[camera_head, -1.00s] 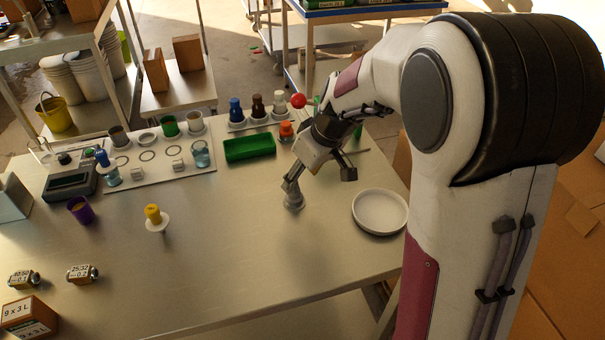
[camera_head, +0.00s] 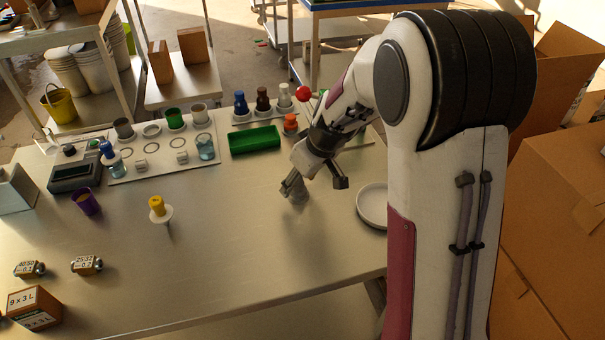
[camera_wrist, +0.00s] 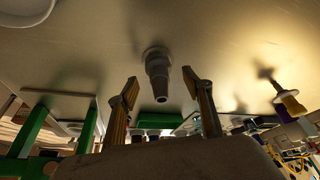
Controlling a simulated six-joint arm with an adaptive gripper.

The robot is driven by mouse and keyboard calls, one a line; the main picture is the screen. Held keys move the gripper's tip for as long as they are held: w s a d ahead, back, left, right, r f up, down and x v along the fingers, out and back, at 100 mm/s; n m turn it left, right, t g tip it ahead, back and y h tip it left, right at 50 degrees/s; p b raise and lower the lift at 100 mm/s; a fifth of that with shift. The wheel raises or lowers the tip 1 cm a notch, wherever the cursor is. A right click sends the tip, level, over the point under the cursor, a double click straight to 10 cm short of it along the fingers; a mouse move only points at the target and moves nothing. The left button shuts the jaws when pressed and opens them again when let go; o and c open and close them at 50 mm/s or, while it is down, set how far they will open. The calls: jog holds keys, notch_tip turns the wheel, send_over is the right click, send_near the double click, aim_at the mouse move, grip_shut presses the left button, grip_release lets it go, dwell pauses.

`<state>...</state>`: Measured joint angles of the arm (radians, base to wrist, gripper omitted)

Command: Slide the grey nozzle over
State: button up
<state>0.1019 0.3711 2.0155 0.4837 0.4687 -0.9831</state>
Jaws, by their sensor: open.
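The grey nozzle (camera_wrist: 158,70) stands on the bench, a stepped, tapering piece with a wider flange at its base. In the wrist view it lies between and just beyond the two open fingers of my gripper (camera_wrist: 164,92), with clear space on both sides. In the head view my gripper (camera_head: 316,186) is tilted down at the nozzle (camera_head: 297,196), whose upper part is hidden by the left finger. Nothing is held in the fingers.
A white round dish (camera_head: 372,206) is right of my gripper, partly behind my arm. A green tray (camera_head: 255,140) and several coloured bottles stand behind. A yellow-topped piece on a white disc (camera_head: 158,208) is to the left. The front middle of the bench (camera_head: 230,270) is clear.

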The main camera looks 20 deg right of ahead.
jog(key=shift+x, duration=0.75)
jog(key=c, duration=1.3)
jog(key=shift+o, duration=0.2)
jog(key=shift+a, duration=0.25)
jog(key=shift+a, duration=9.75)
jog(key=o, duration=1.3)
jog(key=shift+c, duration=0.2)
